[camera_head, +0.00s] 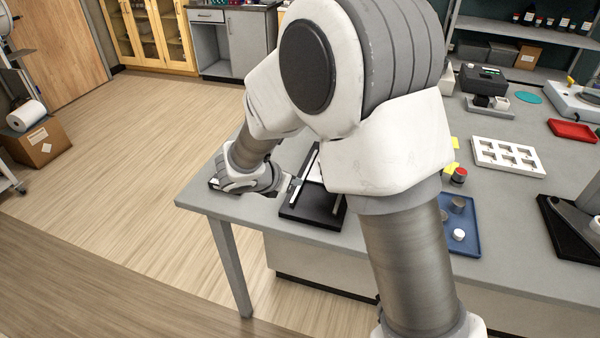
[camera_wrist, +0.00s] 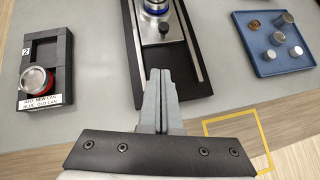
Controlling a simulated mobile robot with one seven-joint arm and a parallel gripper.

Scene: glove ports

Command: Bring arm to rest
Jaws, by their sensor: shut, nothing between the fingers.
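My arm reaches over the grey bench (camera_head: 480,220) and covers much of the head view. My gripper (camera_wrist: 160,72) is shut and empty in the wrist view, its fingers over the near end of a black rail fixture (camera_wrist: 140,85). It also shows at the left of the fixture (camera_head: 312,212) in the head view. I cannot tell the height of the fingertips above it. A metal can with a blue ring (camera_wrist: 156,6) stands on the fixture's slide. A can with a red ring (camera_wrist: 36,80) sits in one slot of a black two-slot holder (camera_wrist: 68,50).
A blue tray (camera_wrist: 268,66) with several small metal and white pieces lies right of the fixture. A white rack (camera_head: 510,158) and a red tray (camera_head: 572,131) lie farther right. The bench's front edge (camera_head: 240,213) is close to my gripper.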

